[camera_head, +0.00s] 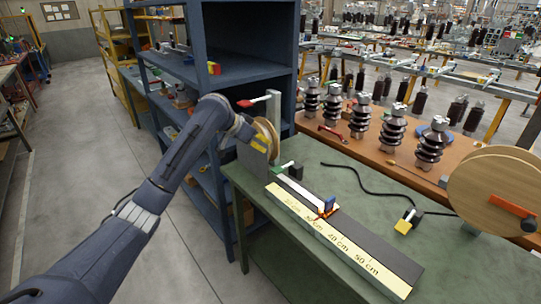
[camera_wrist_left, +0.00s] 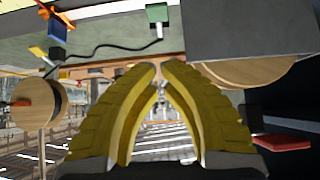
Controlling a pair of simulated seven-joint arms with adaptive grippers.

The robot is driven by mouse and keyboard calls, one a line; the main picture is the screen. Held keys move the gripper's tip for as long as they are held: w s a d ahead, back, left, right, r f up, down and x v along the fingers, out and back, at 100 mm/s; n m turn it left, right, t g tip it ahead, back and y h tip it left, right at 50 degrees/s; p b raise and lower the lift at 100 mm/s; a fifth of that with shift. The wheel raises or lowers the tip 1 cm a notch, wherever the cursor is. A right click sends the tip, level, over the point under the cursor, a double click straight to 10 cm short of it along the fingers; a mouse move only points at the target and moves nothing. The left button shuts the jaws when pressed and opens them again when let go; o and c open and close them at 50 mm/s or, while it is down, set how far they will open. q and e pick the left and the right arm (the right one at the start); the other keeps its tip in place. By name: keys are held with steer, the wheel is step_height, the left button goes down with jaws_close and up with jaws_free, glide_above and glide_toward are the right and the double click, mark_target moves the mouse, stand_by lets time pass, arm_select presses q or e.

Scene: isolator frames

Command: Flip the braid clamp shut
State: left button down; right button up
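My left gripper (camera_head: 262,141) has yellow fingers and hangs by the wooden spool (camera_head: 267,138) at the table's back left corner. In the left wrist view its fingertips (camera_wrist_left: 159,68) come together with nothing seen between them. A small clamp lever with a green tip (camera_head: 284,166) stands on the table to the right of the gripper, apart from it; the green tip (camera_wrist_left: 157,13) shows at the top of the left wrist view. A lever with a red tip (camera_head: 246,103) sticks out left from a grey post (camera_head: 273,108). I cannot tell which lever is the braid clamp. My right gripper is out of view.
A pale strip runs to a blue block (camera_head: 330,203) with orange parts, beside a yellow ruler (camera_head: 335,243). A black cable and yellow padlock-like piece (camera_head: 407,221) lie right. A large wooden spool (camera_head: 497,190) and blue shelf (camera_head: 240,70) flank the green table (camera_head: 370,180).

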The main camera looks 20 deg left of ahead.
arm_select(q)
glide_above(283, 167)
steer(key=s+a, duration=0.2)
steer(key=f, duration=0.7)
steer(key=shift+s+d, duration=0.1)
steer(key=shift+d, duration=0.1)
step_height(283, 167, down, 2)
steer(key=shift+a, duration=0.1)
steer(key=shift+f, duration=0.85)
